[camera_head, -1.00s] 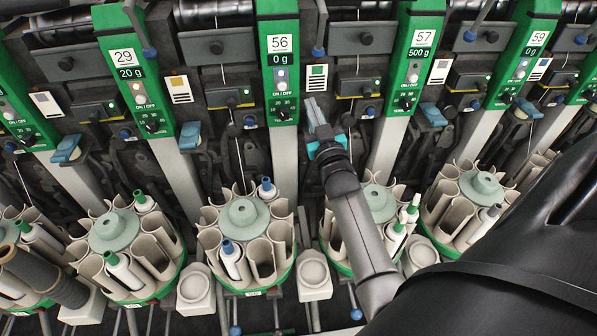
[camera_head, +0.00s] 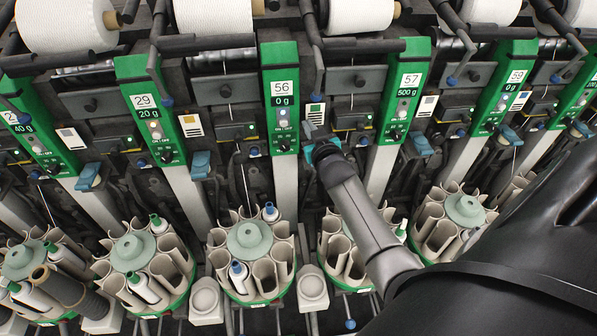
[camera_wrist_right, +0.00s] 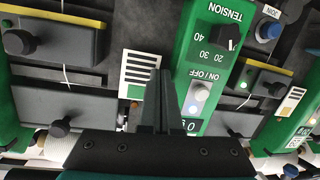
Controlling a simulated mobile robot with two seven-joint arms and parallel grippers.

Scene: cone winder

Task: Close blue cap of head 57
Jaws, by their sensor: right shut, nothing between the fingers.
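The green panel of head 57 (camera_head: 404,88) reads 500 g and stands right of my right gripper (camera_head: 310,134). The gripper is in the gap between panels 56 (camera_head: 283,98) and 57, shut and empty. Its fingers (camera_wrist_right: 166,98) lie together in the wrist view, in front of a barred card and beside a panel's ON/OFF button. One blue cap (camera_head: 420,145) shows just right of the post of head 57. Another blue cap (camera_head: 201,165) is left of panel 56. My left gripper is out of view.
White yarn packages (camera_head: 356,16) and dark bars run along the top. Round bobbin magazines (camera_head: 247,241) stand in a row below, one partly behind my right arm. Panel 59 (camera_head: 507,90) is farther right. Knobs and yellow-edged boxes (camera_wrist_right: 55,30) crowd near the fingers.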

